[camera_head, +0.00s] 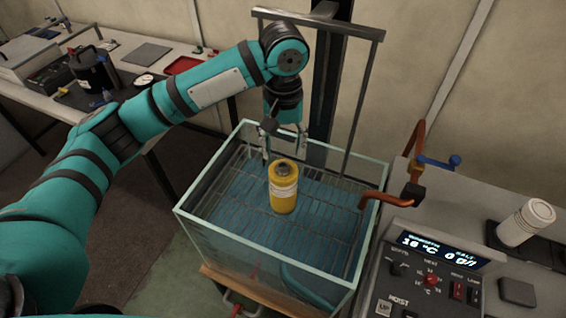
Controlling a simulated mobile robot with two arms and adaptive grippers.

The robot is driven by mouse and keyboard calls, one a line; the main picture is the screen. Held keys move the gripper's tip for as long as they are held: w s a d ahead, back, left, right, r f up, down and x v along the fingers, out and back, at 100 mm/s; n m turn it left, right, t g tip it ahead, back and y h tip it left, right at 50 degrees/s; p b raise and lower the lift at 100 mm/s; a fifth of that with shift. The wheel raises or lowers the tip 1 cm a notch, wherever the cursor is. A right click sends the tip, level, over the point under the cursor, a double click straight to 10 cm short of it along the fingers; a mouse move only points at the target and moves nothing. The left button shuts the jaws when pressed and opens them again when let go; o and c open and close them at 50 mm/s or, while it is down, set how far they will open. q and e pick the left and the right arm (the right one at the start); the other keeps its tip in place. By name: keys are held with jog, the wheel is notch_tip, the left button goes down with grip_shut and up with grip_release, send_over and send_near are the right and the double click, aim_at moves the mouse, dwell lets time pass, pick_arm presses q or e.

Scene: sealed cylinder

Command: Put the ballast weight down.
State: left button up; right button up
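My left gripper (284,150) hangs fingers-down over the glass tank (205,232). Its two fingers are spread apart, with nothing visible between them. A yellow cylinder (284,190) with a pale label band and a dark cap stands upright in the tank area, just below and in front of the fingers. The gripper looks apart from it. A dark, round, handled object (93,68), which may be the ballast weight, stands on the bench at the left, away from the gripper. My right gripper is not in view.
The tank holds water and a wire rack, with a metal hoist frame (371,95) behind it. A control panel (425,276), an orange pipe (384,197) and a white capped bottle (526,222) are at right. The bench has a red tray (182,65) and a grey mat (147,53).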

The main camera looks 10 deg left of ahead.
aim_at(284, 166)
pick_arm(q)
notch_tip(284, 166, up, 6)
jog(key=shift+r, duration=0.15)
dwell(1.5)
